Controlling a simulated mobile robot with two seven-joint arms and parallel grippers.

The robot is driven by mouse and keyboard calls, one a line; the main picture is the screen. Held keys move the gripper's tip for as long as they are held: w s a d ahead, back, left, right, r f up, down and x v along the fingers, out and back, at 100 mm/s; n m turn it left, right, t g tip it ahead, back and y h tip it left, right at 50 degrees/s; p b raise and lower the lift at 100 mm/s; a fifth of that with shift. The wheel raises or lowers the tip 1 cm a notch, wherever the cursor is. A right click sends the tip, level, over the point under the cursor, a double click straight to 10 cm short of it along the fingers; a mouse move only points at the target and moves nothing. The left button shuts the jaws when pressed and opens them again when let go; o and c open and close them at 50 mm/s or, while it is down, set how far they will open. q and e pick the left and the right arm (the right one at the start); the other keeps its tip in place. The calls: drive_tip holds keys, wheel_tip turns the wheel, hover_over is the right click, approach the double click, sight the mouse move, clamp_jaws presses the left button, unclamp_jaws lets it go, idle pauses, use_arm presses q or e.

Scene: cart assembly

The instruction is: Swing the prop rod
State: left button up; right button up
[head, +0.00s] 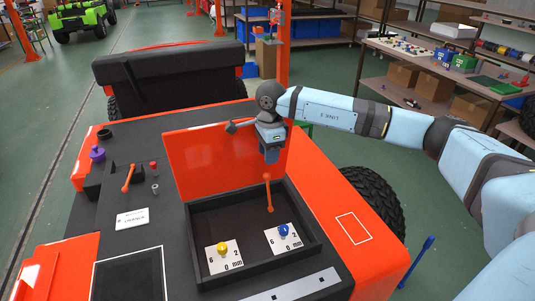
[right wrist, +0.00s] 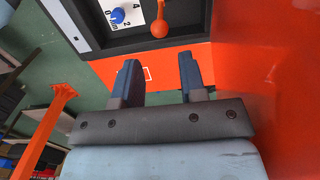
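The orange prop rod (head: 268,192) shows in the head view inside the black open compartment (head: 315,236), at its back edge. It looks roughly upright with a rounded end. Its orange end (right wrist: 159,28) also shows in the right wrist view, beyond the fingertips. The raised red lid (head: 205,165) stands behind the compartment. My right gripper (head: 271,156) is in front of the lid, above the rod and apart from it. In the right wrist view its two fingers (right wrist: 158,72) are spread with nothing between them. My left gripper is not in view.
A yellow knob (head: 222,248) and a blue knob (head: 283,231) sit on white dials in the compartment. An orange lever (head: 128,179) and a purple knob (head: 97,153) stand on the left deck. A black wheel (head: 372,197) is at the right.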

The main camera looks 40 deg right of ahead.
drive_tip(key=b, duration=0.4)
hover_over(268, 189)
drive_tip(key=f, duration=0.7)
drive_tip(key=shift+w+f, duration=0.2)
drive_tip(key=shift+f, duration=0.15)
drive_tip(key=shift+w+p, duration=0.1)
drive_tip(key=shift+p, duration=0.2)
drive_tip(key=c, duration=0.5)
drive_tip(key=a, duration=0.3)
drive_tip(key=w+a+b, duration=0.1)
drive_tip(key=shift+a+f, duration=0.15)
drive_tip(key=shift+f, duration=0.25)
drive_tip(key=shift+a+f, duration=0.1)
